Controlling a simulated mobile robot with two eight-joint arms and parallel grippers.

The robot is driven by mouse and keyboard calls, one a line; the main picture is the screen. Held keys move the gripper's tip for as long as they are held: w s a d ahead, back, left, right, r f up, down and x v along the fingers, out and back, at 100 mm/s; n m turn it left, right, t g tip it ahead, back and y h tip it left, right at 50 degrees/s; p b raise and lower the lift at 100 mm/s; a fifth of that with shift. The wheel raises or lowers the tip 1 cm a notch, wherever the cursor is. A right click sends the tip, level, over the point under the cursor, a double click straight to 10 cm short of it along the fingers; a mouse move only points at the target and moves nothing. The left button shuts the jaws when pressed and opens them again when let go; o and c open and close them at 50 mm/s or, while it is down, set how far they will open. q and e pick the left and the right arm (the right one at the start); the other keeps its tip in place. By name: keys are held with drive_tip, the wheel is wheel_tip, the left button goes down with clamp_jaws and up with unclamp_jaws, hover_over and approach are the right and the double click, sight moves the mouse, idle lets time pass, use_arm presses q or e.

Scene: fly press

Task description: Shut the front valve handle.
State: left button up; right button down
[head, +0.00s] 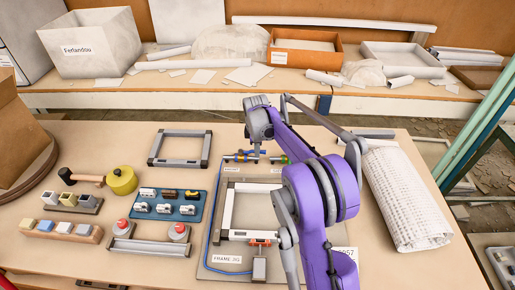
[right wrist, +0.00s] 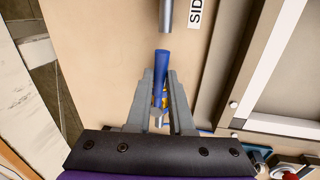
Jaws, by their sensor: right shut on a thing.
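The frame jig (head: 212,262) lies on the table with a pale frame on it. Small valves with blue handles sit along its back edge. My right gripper (head: 257,152) reaches down to them from above. In the right wrist view, my right gripper (right wrist: 161,85) is shut on a blue valve handle (right wrist: 162,64), which stands out between the fingertips. A bit of yellow valve body shows below it, mostly hidden by the fingers. A label (right wrist: 195,12) starting "SID" is close by. I cannot tell the front handle from the side one here. My left gripper is not in view.
A blue tray (head: 189,214) of small parts, a mallet (head: 121,180) and an empty frame (head: 180,165) lie left of the jig. A rolled white mesh (head: 405,200) lies to the right. A grey metal rod (right wrist: 165,15) ends just beyond the handle.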

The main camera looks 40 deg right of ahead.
drive_tip(key=a+m, duration=0.1)
drive_tip(key=m, duration=0.1)
drive_tip(key=s+a+m, duration=0.1)
drive_tip(key=m, duration=0.1)
drive_tip(key=shift+s+a+m+g, duration=0.2)
drive_tip(key=shift+m+g, duration=0.1)
drive_tip(key=shift+g, duration=0.1)
drive_tip(key=a+m, duration=0.2)
drive_tip(key=m, duration=0.1)
drive_tip(key=shift+s+m+g+h, duration=0.15)
drive_tip(key=shift+m+g+h, duration=0.15)
drive_tip(key=a+m, duration=0.1)
drive_tip(key=m, duration=0.1)
drive_tip(key=shift+a+m+g, duration=0.2)
drive_tip(key=shift+m+g, duration=0.1)
drive_tip(key=shift+m, duration=0.1)
drive_tip(key=m, duration=0.1)
drive_tip(key=a+m, duration=0.1)
drive_tip(key=shift+w+a+m, duration=0.15)
drive_tip(key=shift+w+m, duration=0.15)
drive_tip(key=shift+w, duration=0.05)
drive_tip(key=shift+w+a+m+g, duration=0.3)
drive_tip(key=shift+a+m, duration=0.1)
drive_tip(key=shift+m, duration=0.5)
drive_tip(key=shift+w+a+m+g, duration=0.25)
drive_tip(key=shift+a+m, duration=0.15)
drive_tip(key=shift+m, duration=0.5)
drive_tip(key=c, duration=0.8)
unclamp_jaws()
